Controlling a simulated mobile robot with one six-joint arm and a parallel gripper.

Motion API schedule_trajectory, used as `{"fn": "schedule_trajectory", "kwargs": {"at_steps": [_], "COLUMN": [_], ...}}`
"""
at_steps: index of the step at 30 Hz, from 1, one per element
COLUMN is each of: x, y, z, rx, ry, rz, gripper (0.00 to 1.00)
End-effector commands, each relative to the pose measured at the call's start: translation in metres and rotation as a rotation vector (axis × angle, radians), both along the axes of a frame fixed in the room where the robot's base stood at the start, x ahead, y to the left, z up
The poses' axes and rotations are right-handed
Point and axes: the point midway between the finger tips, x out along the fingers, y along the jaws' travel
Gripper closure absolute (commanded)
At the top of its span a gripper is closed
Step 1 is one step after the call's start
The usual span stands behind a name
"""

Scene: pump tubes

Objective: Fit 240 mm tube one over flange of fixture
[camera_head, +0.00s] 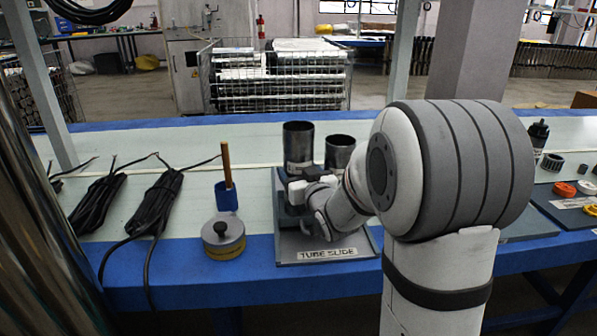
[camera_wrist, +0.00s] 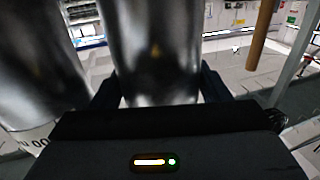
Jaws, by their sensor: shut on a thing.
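Two dark metal tubes stand upright at the back of the tray marked "TUBE SLIDE" (camera_head: 330,254): a taller left tube (camera_head: 297,142) and a shorter right tube (camera_head: 340,150). My gripper (camera_head: 298,190) is low in front of the taller tube. In the wrist view, my gripper (camera_wrist: 158,92) has one finger on each side of a shiny metal tube (camera_wrist: 152,50) and is shut on it. The other tube (camera_wrist: 35,65) stands to its left. Which tube is 240 mm cannot be read. My arm hides part of the tray, and I cannot make out the flanged fixture.
Coiled black cables (camera_head: 155,210) lie further left. A board with red and orange rings (camera_head: 565,189) is at right. The bench's back strip is clear.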

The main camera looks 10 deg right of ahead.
Motion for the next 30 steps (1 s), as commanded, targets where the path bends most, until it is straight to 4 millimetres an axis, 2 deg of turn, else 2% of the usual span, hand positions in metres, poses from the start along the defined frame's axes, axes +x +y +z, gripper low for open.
{"fn": "schedule_trajectory", "kwargs": {"at_steps": [5, 8, 11, 18, 24, 30], "x": [0.000, 0.000, 0.000, 0.000, 0.000, 0.000], "y": [0.000, 0.000, 0.000, 0.000, 0.000, 0.000], "z": [0.004, 0.014, 0.032, 0.097, 0.144, 0.173], "rx": [-0.001, 0.000, 0.000, -0.002, -0.001, 0.000], "ry": [-0.003, -0.006, -0.006, -0.009, -0.007, -0.004], "rz": [0.000, 0.000, 0.000, 0.000, 0.000, 0.000], "gripper": [0.72, 0.72, 0.72, 0.72, 0.72, 0.72]}}
